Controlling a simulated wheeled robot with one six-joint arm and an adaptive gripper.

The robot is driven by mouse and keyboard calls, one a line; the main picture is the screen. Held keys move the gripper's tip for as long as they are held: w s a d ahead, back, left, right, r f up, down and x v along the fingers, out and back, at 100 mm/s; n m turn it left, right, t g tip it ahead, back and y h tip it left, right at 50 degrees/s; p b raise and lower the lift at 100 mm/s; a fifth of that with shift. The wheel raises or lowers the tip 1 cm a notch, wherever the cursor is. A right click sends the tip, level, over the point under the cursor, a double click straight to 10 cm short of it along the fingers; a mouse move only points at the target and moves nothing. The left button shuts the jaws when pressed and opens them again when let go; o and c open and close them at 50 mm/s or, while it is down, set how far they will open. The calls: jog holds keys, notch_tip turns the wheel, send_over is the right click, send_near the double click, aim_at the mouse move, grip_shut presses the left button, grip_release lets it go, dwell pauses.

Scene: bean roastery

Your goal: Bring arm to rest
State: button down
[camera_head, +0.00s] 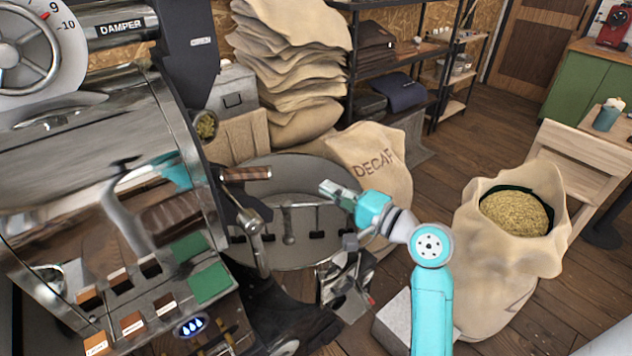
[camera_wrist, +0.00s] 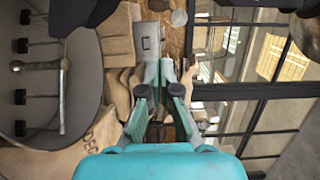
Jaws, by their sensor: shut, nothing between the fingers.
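My gripper (camera_head: 338,192) is at the end of my teal arm, raised in front of the round cooling tray (camera_head: 265,172) of the roaster in the head view. Its fingers are shut and hold nothing. In the wrist view my gripper (camera_wrist: 163,84) points past the tray toward the stacked sacks and shelving, with its fingers in the middle of the picture. No object touches the fingers in either view.
The roaster (camera_head: 100,180) stands close on the left. A DECAF sack (camera_head: 378,160) is behind my gripper. An open sack of beans (camera_head: 505,260) stands at the right beside a wooden chair (camera_head: 575,165). Floor (camera_head: 450,150) is clear between the sacks.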

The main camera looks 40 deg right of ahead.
jog(key=shift+s+d, duration=0.15)
jog(key=shift+s, duration=0.5)
jog(key=s+a+f+n+g+h, duration=0.1)
jog(key=s+a+f+h, duration=0.15)
jog(key=s+f, duration=0.35)
jog(key=s+a+f+n+h, duration=0.1)
jog(key=s+a+f, duration=0.25)
jog(key=f, duration=0.35)
jog(key=s+a+f+n+g+h, duration=0.1)
jog(key=s+a+f+h, duration=0.1)
jog(key=s+a+f, duration=0.4)
jog(key=s+a+n, duration=0.2)
jog(key=s+n, duration=0.4)
jog(key=s, duration=0.4)
jog(key=s+a+r+n+y, duration=0.1)
jog(key=s+a+n, duration=0.1)
jog(key=s+n, duration=0.4)
jog(key=s, duration=0.4)
jog(key=shift+s+a+g, duration=0.3)
jog(key=shift+s, duration=0.1)
